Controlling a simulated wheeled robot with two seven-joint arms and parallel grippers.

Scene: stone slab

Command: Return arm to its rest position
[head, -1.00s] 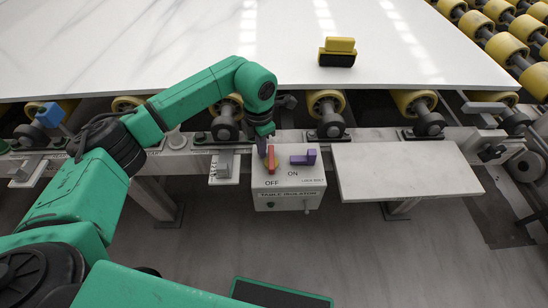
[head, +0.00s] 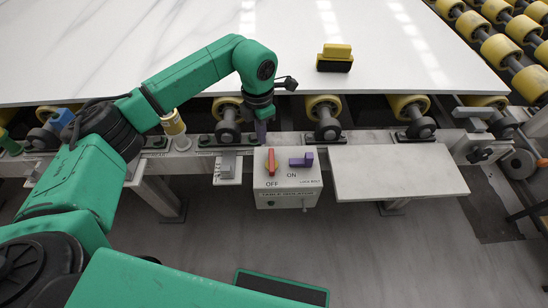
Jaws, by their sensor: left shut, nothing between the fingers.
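My left gripper (head: 261,133) hangs fingers down, shut and empty, above and behind the left part of the switch box. It looks apart from the red switch handle. The white switch box (head: 287,187) carries the labels OFF and ON. Its red handle (head: 271,161) stands by OFF, and a purple L-shaped piece (head: 302,160) sits by ON. My left arm reaches in from the left and bends down over the rail. My right gripper is not in view.
A white stone slab (head: 150,45) lies on yellow rollers behind the box. A yellow and black block (head: 335,57) stands on it. A pale shelf (head: 390,172) juts out right of the box. The floor in front is mostly clear.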

